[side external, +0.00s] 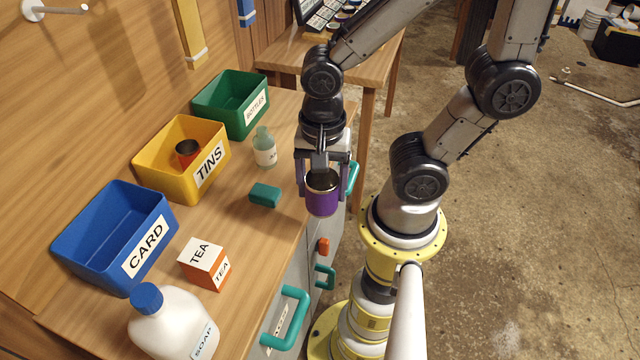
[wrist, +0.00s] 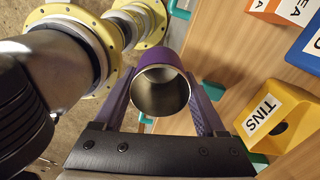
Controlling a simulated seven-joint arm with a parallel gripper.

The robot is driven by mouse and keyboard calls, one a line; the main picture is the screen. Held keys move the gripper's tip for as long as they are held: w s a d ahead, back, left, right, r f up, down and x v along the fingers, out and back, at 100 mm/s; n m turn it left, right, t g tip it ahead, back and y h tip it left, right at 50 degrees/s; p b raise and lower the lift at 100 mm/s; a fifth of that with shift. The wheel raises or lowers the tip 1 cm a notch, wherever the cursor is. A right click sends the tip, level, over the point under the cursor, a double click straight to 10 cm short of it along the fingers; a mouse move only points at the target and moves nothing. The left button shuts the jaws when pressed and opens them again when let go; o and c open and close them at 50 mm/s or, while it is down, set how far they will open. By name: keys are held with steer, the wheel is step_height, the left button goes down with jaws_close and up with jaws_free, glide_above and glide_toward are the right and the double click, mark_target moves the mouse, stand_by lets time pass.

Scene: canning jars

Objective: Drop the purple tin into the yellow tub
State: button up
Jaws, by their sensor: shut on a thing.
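The purple tin (side external: 322,196) is open-topped with a bare metal inside. My gripper (side external: 322,178) is shut on it and holds it upright in the air by the bench's right edge. In the wrist view the purple tin (wrist: 162,88) sits between the two purple fingers of my gripper (wrist: 165,100). The yellow tub (side external: 182,160), labelled TINS, stands on the bench to the left of my gripper, with a red tin (side external: 187,152) inside it. The yellow tub (wrist: 275,115) also shows at the right of the wrist view.
A blue CARD tub (side external: 115,235) and a green BOTTLES tub (side external: 232,103) flank the yellow one. A glass bottle (side external: 264,150), a teal block (side external: 265,195), an orange-and-white TEA box (side external: 205,263) and a SOAP jug (side external: 172,325) stand on the bench.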

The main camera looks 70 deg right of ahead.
steer(key=w+r+n, duration=0.1)
steer(key=w+r, duration=0.4)
steer(key=w, duration=0.7)
steer(key=w+r+n, duration=0.1)
steer(key=w+r, duration=0.4)
steer(key=w, duration=0.6)
steer(key=w+d+f+m, duration=0.1)
steer(key=w+d+f, duration=0.1)
steer(key=w+d, duration=0.35)
steer(key=w+d+f, duration=0.2)
steer(key=w, duration=0.7)
steer(key=shift+m, duration=0.6)
steer(key=shift+w+d+f, duration=0.3)
steer(key=shift+d+f, duration=0.3)
steer(key=shift+f, duration=1.2)
steer(key=shift+w+d+f, duration=0.25)
steer(key=shift+d+f, duration=0.3)
steer(key=shift+f, duration=1.25)
steer(key=shift+w+d+f, duration=0.3)
steer(key=shift+d+f, duration=0.3)
steer(key=shift+f, duration=1.2)
steer(key=o, duration=1.3)
